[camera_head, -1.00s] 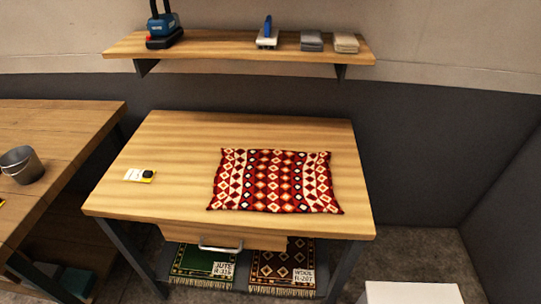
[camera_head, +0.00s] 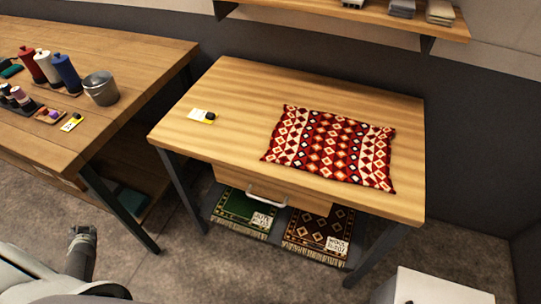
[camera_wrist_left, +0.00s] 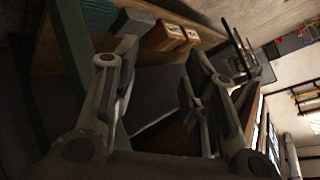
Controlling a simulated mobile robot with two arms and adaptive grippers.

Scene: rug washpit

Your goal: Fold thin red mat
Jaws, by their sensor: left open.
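The thin red mat (camera_head: 332,146), patterned with white, black and red diamonds, lies flat and unfolded on the right half of the wooden table (camera_head: 240,100). My left gripper (camera_head: 84,236) is at the lower left of the head view, low over the floor, well away from the mat and the table. In the left wrist view its two fingers (camera_wrist_left: 160,85) are spread apart with nothing between them. The mat does not show in the left wrist view. My right gripper is not in view.
A drawer handle (camera_head: 267,196) juts from the front, above a shelf with a green rug (camera_head: 244,210) and a brown rug (camera_head: 317,232). A left bench holds a bucket (camera_head: 101,88) and spools (camera_head: 66,73).

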